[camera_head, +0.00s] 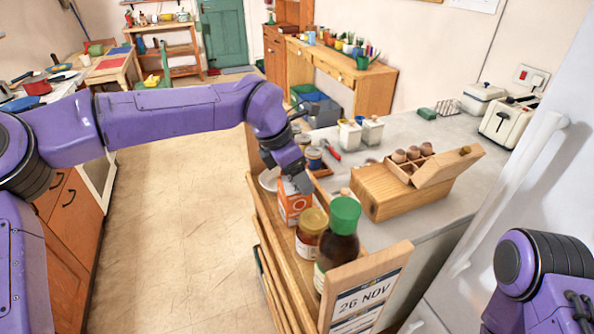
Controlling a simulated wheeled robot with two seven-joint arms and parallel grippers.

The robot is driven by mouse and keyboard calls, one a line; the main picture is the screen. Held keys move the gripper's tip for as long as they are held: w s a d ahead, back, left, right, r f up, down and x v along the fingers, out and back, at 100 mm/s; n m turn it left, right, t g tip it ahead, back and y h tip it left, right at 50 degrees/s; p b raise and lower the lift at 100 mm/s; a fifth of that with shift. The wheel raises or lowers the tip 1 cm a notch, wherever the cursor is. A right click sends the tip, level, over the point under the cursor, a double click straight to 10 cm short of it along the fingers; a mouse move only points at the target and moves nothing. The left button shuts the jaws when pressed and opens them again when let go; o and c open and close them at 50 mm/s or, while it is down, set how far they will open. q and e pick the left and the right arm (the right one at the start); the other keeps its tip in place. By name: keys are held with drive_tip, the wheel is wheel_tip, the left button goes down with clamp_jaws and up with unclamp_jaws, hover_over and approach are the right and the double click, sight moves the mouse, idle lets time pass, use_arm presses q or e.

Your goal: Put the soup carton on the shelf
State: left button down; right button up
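The soup carton appears to be the orange and white carton (293,204) in the narrow wooden shelf (262,218) at the end of the counter. It stands roughly upright behind a jar with a yellow lid. My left gripper (295,184) reaches in from the left and points down at the carton's top, which it partly hides. I cannot tell whether its fingers are closed on the carton or whether the carton's base touches the shelf. My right gripper is out of view; only part of my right arm shows at the lower right.
A yellow-lidded jar (310,234) and a green-capped dark bottle (340,240) stand at the shelf's near end, by a board reading "26 NOV". A wooden egg box (405,185), white pots (360,132) and a toaster (508,120) are on the counter. The floor at left is clear.

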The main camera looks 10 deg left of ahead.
use_arm(q)
drive_tip(key=shift+c, duration=0.7)
unclamp_jaws()
drive_tip(key=shift+s, duration=0.1)
drive_tip(key=shift+r, duration=0.15)
drive_tip(key=b+v, duration=0.1)
drive_tip(key=v, duration=1.1)
drive_tip(key=shift+b, duration=0.35)
